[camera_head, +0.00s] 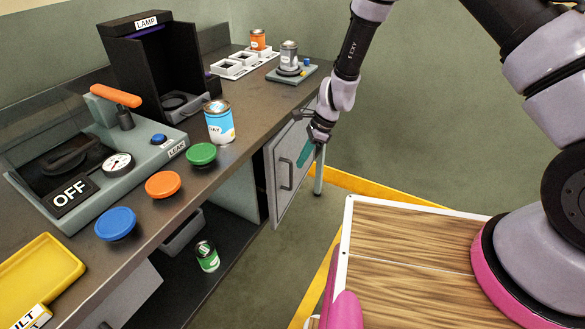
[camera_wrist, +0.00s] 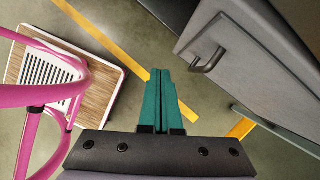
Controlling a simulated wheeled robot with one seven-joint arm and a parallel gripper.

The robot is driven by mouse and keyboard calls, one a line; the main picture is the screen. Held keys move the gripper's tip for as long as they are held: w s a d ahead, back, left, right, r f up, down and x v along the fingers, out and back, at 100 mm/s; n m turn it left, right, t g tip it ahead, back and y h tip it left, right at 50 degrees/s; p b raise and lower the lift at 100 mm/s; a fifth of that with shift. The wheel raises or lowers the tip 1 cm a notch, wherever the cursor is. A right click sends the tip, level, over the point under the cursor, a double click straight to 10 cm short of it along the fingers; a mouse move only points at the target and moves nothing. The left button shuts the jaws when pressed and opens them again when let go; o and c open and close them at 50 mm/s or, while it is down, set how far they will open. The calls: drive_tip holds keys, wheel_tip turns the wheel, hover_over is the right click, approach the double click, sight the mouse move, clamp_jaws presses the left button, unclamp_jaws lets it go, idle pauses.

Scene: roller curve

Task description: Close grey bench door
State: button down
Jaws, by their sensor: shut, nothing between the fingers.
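The grey bench door (camera_head: 296,150) stands open, swung out from the right part of the bench front. Its bar handle (camera_head: 287,174) is on the face turned toward the head camera. In the wrist view the door (camera_wrist: 270,85) fills the upper right, with its handle (camera_wrist: 207,62) near the left edge. My gripper (camera_head: 303,158) has its teal fingers shut and empty, beside the door's upper outer edge. In the wrist view my gripper (camera_wrist: 160,74) shows its fingers together, left of the door with floor visible around the tips. Whether it touches the door is unclear.
The bench top (camera_head: 235,163) holds a blue can (camera_head: 219,122), coloured lids, a leak tester (camera_head: 140,141) and a black lamp box (camera_head: 165,66). A green can (camera_head: 207,256) stands on the lower shelf. My wood-topped base is at right; floor lies between.

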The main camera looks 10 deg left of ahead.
drive_tip(key=s+d+f+g+y, duration=0.2)
drive_tip(key=s+f+g, duration=0.1)
drive_tip(key=s+f, duration=0.2)
drive_tip(key=m+t+y, duration=0.6)
drive_tip(key=t+y, duration=0.2)
drive_tip(key=y, duration=0.4)
approach(274, 180)
drive_tip(key=a, duration=0.6)
drive_tip(key=shift+w+a+r, duration=0.35)
drive_tip(key=shift+w+a, duration=0.05)
